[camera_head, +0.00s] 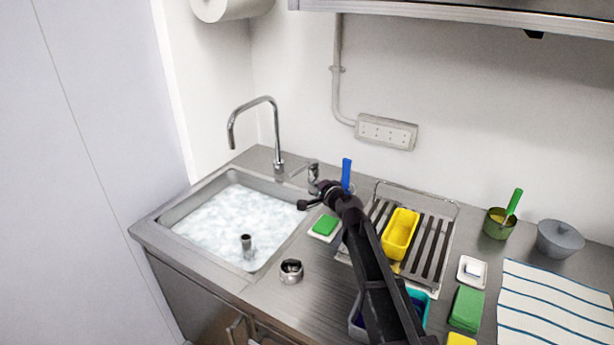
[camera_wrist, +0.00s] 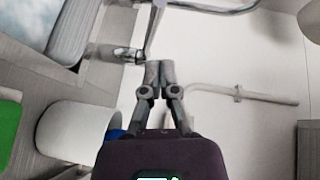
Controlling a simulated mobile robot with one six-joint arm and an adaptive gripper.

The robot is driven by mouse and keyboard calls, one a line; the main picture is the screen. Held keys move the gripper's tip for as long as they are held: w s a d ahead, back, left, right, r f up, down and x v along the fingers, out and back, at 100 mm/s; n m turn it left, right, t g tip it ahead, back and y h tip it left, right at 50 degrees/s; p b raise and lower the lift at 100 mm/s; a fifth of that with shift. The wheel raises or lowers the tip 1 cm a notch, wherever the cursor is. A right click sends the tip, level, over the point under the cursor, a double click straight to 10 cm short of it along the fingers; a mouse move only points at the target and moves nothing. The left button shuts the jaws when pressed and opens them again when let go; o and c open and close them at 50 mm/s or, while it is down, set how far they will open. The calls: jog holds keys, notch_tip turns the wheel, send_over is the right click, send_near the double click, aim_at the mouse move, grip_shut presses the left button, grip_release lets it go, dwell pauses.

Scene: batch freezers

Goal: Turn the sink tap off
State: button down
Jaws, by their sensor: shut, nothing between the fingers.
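The sink tap (camera_head: 277,130) is a tall chrome gooseneck behind the sink (camera_head: 150,228), its spout bent over the basin. A separate chrome mixer body with a lever (camera_head: 313,172) stands to its right. In the wrist view the chrome lever (camera_wrist: 127,53) lies just left of my fingertips, with the spout (camera_wrist: 215,9) at the top. The basin holds pale, rippled water (camera_head: 225,220). My gripper (camera_head: 304,204) is at the sink's right side, in front of the mixer in the head view. Its fingers are together and empty in the wrist view (camera_wrist: 158,72). Contact with the lever cannot be told.
A blue-handled item (camera_head: 346,170) stands close behind my gripper. A green sponge on a white dish (camera_head: 319,236) lies beside it. A drying rack (camera_head: 440,240) with a yellow tub (camera_head: 400,232) is to the right. A metal ring (camera_head: 291,272) sits on the front counter.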

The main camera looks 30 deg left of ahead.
jog(key=s+d, duration=0.4)
jog(key=d, duration=0.1)
jog(key=shift+r+p, duration=0.35)
jog(key=shift+r, duration=0.05)
